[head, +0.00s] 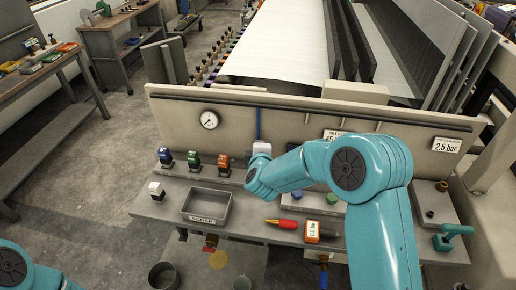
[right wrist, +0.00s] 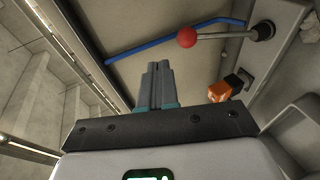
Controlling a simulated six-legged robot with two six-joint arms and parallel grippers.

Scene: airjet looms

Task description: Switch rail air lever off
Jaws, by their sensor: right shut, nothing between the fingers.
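The lever has a red ball knob (right wrist: 187,38) and a thin metal rod running right to a dark round pivot (right wrist: 263,30) on the panel. It shows in the right wrist view; in the head view my right arm hides it. My right gripper (right wrist: 158,70) is shut and empty, its fingertips below and left of the knob and apart from it in the picture. In the head view the right arm reaches over the bench to the panel, and its fingers are hidden. My left gripper is out of view; only a teal link of that arm shows at the lower left.
A blue air line (right wrist: 165,48) runs along the panel near the lever. An orange-and-black block (right wrist: 222,91) sits beside it. The bench holds several coloured blocks, a grey tray (head: 183,218), a red-handled tool (head: 285,224) and an orange-white box (head: 312,231). A gauge (head: 209,120) is on the panel.

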